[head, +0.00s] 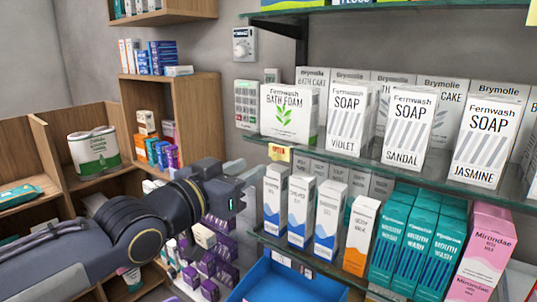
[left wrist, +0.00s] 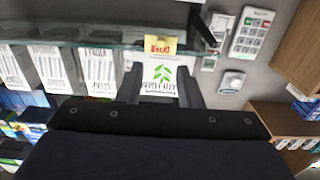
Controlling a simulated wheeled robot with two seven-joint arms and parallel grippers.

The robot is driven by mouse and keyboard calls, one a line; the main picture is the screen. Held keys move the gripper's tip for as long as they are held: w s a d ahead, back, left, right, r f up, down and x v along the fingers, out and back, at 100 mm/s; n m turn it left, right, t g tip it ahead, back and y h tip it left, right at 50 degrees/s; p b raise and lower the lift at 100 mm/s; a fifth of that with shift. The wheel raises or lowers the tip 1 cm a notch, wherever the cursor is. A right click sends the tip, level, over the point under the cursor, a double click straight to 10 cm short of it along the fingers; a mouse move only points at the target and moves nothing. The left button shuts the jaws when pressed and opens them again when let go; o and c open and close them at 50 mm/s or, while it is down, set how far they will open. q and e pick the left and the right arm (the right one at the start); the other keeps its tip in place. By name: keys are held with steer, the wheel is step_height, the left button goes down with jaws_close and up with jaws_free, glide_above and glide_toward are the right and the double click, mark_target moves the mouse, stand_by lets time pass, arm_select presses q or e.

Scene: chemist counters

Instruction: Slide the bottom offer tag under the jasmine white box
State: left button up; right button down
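The bottom offer tag (head: 280,153) is a small yellow card on the front edge of the middle shelf, below the bath foam box. It also shows in the left wrist view (left wrist: 165,44), with red lettering. The jasmine white box (head: 487,142) stands on the same shelf, far to the right. My left gripper (head: 245,170) is left of the tag, in front of the shelf. Its two fingers (left wrist: 162,78) are apart and empty, with the tag showing beyond the gap between them. My right gripper is in neither view.
White bath foam (head: 290,112), violet (head: 346,120) and sandal (head: 408,130) boxes stand between tag and jasmine box. Another yellow tag (head: 534,12) is at upper right. Cartons fill the lower shelf (head: 320,266). A blue bin (head: 290,284) sits below.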

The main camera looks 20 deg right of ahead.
mark_target(274, 157)
arm_select(q)
steer(key=p+x, duration=0.1)
steer(key=x, duration=0.6)
steer(key=shift+w+d+f, duration=0.15)
jaws_close()
